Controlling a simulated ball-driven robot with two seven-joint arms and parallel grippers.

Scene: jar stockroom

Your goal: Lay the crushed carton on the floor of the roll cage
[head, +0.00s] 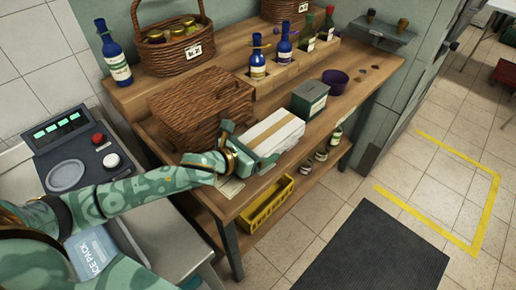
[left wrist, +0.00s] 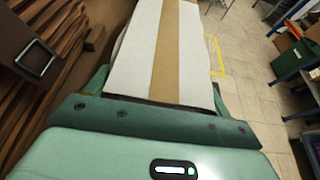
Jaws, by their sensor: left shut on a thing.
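The carton (head: 272,134) is a white box with a tan band along it, above the front part of the wooden bench (head: 220,200). My left gripper (head: 254,158) is shut on its near end. In the left wrist view the carton (left wrist: 135,45) fills the space between the fingers and extends away from me. I cannot tell whether its underside touches the bench. Its crushed part is not clear to see. I cannot make out a roll cage in either view. My right gripper is not in view.
A brown wicker hamper (head: 205,105) stands left of the carton and a green box (head: 310,98) right of it. Blue bottles (head: 284,47) stand behind. A yellow crate (head: 268,204) is below the bench edge. A dark mat (head: 370,255) and yellow-marked open floor lie to the right.

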